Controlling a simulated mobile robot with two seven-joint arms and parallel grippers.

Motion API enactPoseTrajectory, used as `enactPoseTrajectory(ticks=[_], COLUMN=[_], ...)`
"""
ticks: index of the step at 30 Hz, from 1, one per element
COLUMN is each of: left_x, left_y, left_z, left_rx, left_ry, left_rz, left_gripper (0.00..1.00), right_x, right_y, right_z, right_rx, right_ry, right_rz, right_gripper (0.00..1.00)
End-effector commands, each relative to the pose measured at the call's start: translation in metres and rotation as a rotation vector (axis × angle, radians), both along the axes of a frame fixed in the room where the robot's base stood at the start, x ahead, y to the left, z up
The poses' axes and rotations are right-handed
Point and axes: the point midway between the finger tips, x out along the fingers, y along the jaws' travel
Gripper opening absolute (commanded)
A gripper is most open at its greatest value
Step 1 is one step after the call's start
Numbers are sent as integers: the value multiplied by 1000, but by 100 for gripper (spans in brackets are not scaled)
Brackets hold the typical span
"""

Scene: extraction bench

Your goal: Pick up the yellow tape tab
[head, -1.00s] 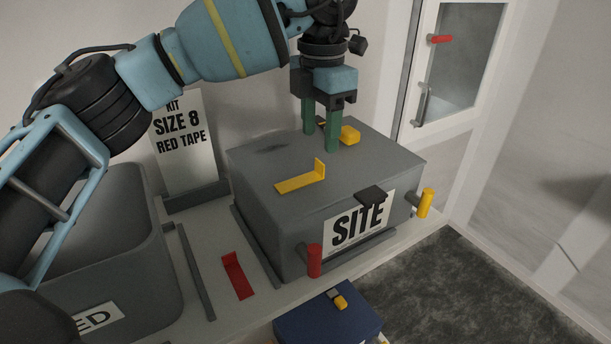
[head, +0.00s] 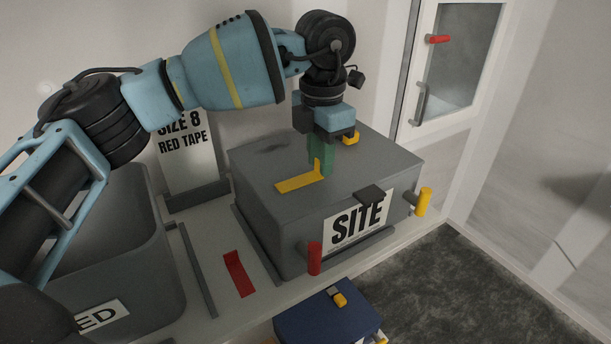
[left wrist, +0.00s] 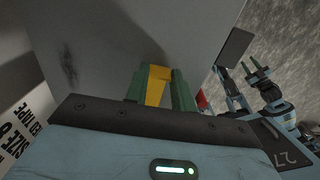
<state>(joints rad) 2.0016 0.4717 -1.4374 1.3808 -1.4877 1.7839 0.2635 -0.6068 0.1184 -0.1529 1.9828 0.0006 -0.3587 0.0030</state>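The yellow tape tab (head: 298,183) is an L-shaped strip on top of the grey box, with a flat part lying to the left and a short upright end. My left gripper (head: 320,168) has its green fingers down at the upright end, close to the box top. In the left wrist view the yellow tab (left wrist: 158,85) fills the narrow gap between the green fingers (left wrist: 160,92), which look shut on it. My right gripper (left wrist: 257,74) shows small and dark at the right of the left wrist view, its prongs apart and empty.
The grey box (head: 265,220) bears a SITE label, a red handle (head: 314,259) and a yellow handle (head: 424,201). A yellow block (head: 351,139) sits behind my gripper. A red strip (head: 238,274) lies on the bench beside a grey bin (head: 150,270). A blue case (head: 325,322) is below.

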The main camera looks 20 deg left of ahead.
Motion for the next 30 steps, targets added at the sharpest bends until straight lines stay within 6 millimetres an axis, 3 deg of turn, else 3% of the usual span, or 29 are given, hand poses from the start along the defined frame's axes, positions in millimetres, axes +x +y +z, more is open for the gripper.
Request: enactPoseTrajectory(ticks=[3, 14, 25, 30], left_x=[0, 0, 1, -23], left_y=[0, 0, -1, -18], left_z=[0, 3, 36, 37], left_rx=[0, 0, -1, 1], left_ry=[0, -1, -2, 0], left_rz=[0, 0, 0, -7], left_gripper=[4, 4, 4, 4], right_x=[-1, -1, -5, -5], right_y=[0, 0, 3, 3], right_z=[0, 0, -5, -5], right_rx=[0, 1, 7, 7], right_ry=[1, 1, 13, 12], right_rz=[0, -1, -9, -8], right_gripper=[36, 36, 36, 36])
